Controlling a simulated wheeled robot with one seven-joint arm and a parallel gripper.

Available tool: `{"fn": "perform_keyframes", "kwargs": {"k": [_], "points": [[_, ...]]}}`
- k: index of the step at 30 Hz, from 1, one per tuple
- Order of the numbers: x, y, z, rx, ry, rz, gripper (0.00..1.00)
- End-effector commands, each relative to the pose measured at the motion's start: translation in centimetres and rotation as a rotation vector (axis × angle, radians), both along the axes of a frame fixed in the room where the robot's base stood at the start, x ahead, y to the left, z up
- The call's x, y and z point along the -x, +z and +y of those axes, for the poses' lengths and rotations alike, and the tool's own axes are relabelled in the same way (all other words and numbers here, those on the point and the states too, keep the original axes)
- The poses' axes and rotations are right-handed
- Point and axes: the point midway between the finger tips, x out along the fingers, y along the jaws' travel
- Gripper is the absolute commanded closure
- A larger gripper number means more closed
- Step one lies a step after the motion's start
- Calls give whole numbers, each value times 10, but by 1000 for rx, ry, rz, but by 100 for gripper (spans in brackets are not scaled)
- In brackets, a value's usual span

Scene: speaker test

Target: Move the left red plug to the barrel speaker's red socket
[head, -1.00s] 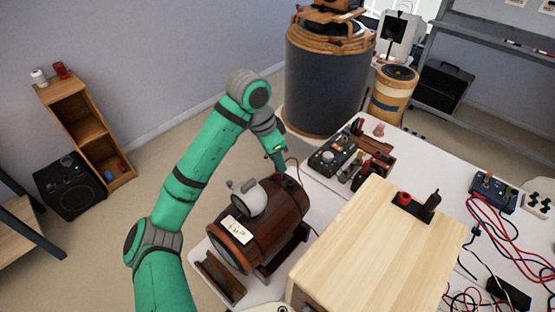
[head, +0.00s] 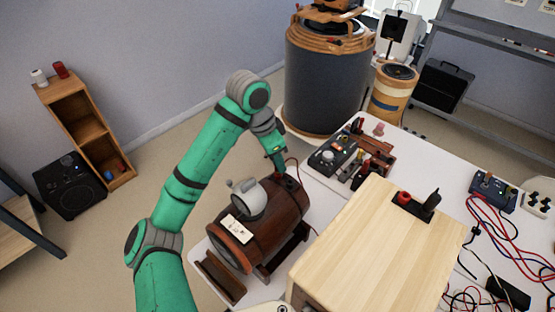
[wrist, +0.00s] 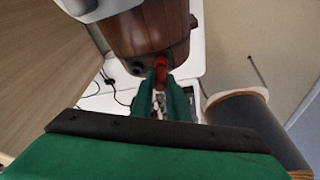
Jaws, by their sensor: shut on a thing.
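The barrel speaker (head: 262,222), dark brown wood, lies on its side in a cradle at the front left of the white table. My gripper (head: 281,168) is at the barrel's far end, pointing down, with a thin red lead beside it. In the wrist view, my gripper's green fingers (wrist: 160,92) are shut on a red plug (wrist: 160,64) right against the end of the barrel (wrist: 150,32). A black socket (wrist: 136,68) shows just left of the plug. The red socket is hidden behind the plug and fingers, so I cannot tell how far the plug is in.
A light wooden box (head: 375,245) with a red terminal (head: 404,198) and a black plug (head: 433,200) stands right of the barrel. Devices (head: 335,155) sit behind it. Loose red and blue leads (head: 490,235) lie at the right. A large dark cylinder (head: 325,80) stands beyond the table.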

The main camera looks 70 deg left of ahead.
Motion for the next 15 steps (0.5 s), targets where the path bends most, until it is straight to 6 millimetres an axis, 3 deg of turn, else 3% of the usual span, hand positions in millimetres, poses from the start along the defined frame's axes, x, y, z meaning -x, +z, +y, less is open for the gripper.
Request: {"fn": "perform_keyframes", "kwargs": {"k": [15], "points": [[0,-8,0,1,0,0,100]]}}
